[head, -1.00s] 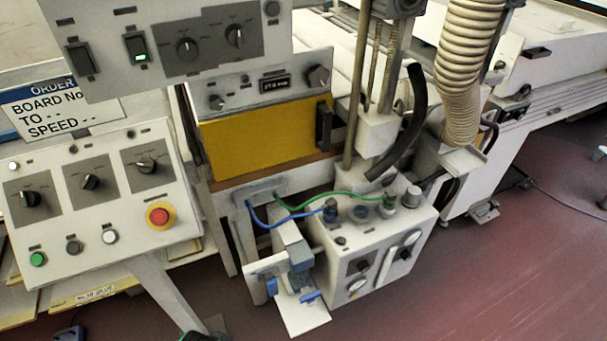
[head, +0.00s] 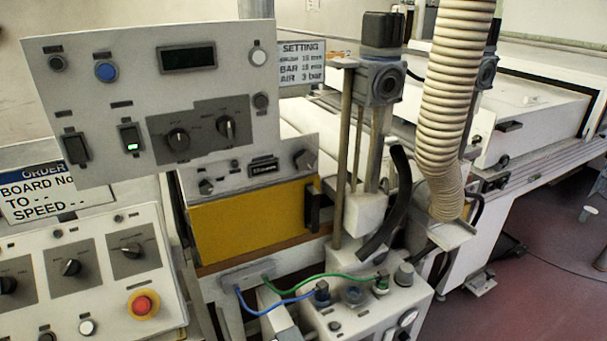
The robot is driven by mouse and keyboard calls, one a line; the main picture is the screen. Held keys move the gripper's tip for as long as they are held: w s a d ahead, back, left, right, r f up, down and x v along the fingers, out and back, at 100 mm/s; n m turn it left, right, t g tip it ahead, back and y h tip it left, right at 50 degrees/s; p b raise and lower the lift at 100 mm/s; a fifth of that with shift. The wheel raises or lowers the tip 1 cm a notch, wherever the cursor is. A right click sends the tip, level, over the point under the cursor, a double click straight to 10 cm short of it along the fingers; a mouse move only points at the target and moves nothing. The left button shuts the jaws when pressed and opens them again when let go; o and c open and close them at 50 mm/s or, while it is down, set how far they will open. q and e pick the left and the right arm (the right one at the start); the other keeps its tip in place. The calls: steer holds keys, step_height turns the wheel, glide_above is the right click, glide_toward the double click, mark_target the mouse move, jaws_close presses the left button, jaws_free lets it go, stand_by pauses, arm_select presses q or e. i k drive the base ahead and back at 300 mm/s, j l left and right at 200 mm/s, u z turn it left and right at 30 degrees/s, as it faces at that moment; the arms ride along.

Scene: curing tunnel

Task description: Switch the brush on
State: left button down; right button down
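A grey upper control panel (head: 100,182) hangs at the left in the head view. It carries a dark rocker switch (head: 75,147) and a second rocker switch (head: 130,138) with a green light showing. Beside them are two black rotary knobs, a left one (head: 178,139) and a right one (head: 226,127), a blue button (head: 105,72), a white button (head: 257,56) and a dark display (head: 187,58). The small labels are too blurred to read, so I cannot tell which control is the brush's. Neither of my grippers is in view.
A lower sloping panel (head: 165,316) has knobs and a red stop button (head: 142,305). A yellow panel (head: 250,222), a ribbed hose (head: 452,110) and a white box (head: 350,325) with blue and green tubes stand to the right. A settings sign (head: 301,62) and order sign (head: 60,197) show.

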mark_target(75, 146)
steer(key=u, duration=1.3)
